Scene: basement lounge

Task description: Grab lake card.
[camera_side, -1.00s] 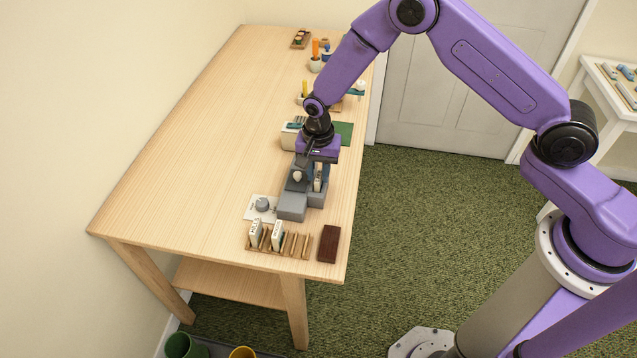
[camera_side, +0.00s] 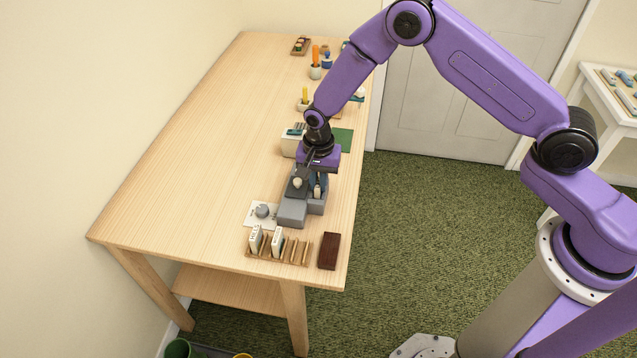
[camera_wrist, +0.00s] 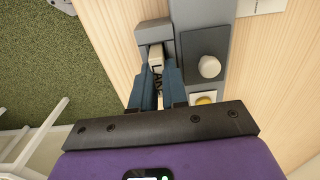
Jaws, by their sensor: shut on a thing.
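The lake card (camera_wrist: 156,62) is a white card with dark "LAKE" lettering, upright in the slot of a grey device (camera_side: 291,212). My gripper (camera_wrist: 157,80) has its blue fingers shut on the card from both sides. In the side view my gripper (camera_side: 317,181) is down at the device, and the fingers cover most of the card there. The card's lower part is hidden in the slot.
A wooden rack (camera_side: 301,251) with two upright white cards stands in front of the device, beside a dark brown block (camera_side: 329,251). A white sheet with a grey knob (camera_side: 262,211) lies to the left. A cream box (camera_side: 290,143) stands behind. The table's left side is clear.

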